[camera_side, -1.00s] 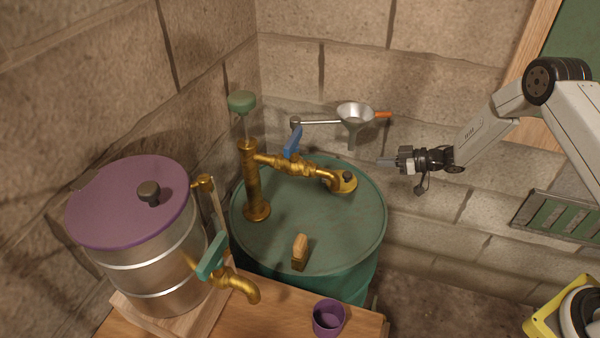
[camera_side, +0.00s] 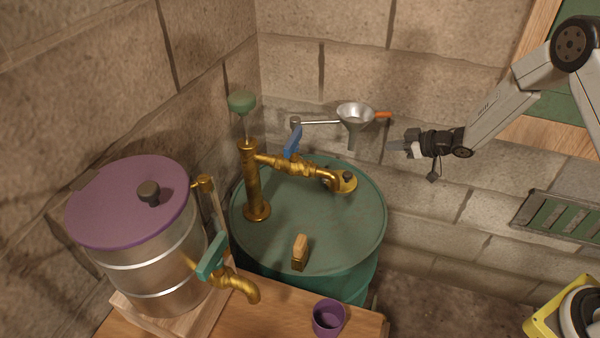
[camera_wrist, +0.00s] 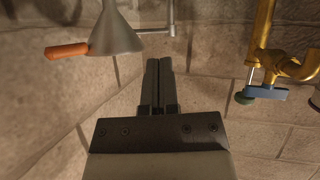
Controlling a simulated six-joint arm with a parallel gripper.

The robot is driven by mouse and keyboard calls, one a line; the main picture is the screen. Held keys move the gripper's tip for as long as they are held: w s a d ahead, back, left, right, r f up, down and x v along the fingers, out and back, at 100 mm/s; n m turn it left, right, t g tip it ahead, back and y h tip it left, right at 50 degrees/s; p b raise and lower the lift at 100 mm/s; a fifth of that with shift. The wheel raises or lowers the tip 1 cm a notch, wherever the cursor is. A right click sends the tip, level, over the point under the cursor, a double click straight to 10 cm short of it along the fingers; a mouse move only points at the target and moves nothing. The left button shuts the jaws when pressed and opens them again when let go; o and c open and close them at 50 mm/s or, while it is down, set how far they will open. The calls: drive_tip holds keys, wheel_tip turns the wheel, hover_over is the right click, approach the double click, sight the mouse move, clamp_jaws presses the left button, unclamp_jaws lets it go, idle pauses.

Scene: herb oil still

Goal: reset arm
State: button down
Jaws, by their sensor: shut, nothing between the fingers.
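My gripper (camera_side: 394,146) is in the air to the right of the drum, in front of the block wall, with its fingers pointing left. In the wrist view my gripper (camera_wrist: 159,62) shows its two fingers together with nothing between them. The metal funnel (camera_side: 356,116) with an orange handle (camera_side: 383,115) is on a bracket arm on the wall, a little left of and above the fingertips. In the wrist view the funnel (camera_wrist: 113,32) is left of the fingers, apart from them.
The green drum (camera_side: 325,235) carries brass pipework with a blue valve lever (camera_side: 293,141) and a small wooden-topped piece (camera_side: 300,252). A steel barrel with a purple lid (camera_side: 125,205) and teal-handled tap (camera_side: 211,257) stands left. A purple cup (camera_side: 328,318) is on the wooden bench (camera_side: 275,315).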

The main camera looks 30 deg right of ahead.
drive_tip(key=s+a+r+m+g+h, duration=0.1)
drive_tip(key=s+r+m+g+h, duration=0.25)
drive_tip(key=s+r+h, duration=0.35)
drive_tip(key=s+a+r+m+g, duration=0.1)
drive_tip(key=s+a+g, duration=0.1)
drive_tip(key=s, duration=0.8)
drive_tip(key=s+a+r+m+g, duration=0.1)
drive_tip(key=s+a+m+g, duration=0.1)
drive_tip(key=s, duration=0.8)
drive_tip(key=shift+s+a+r+g+y, duration=0.2)
drive_tip(key=shift+s+a+g+y, duration=0.1)
drive_tip(key=shift+a+g+y, duration=0.25)
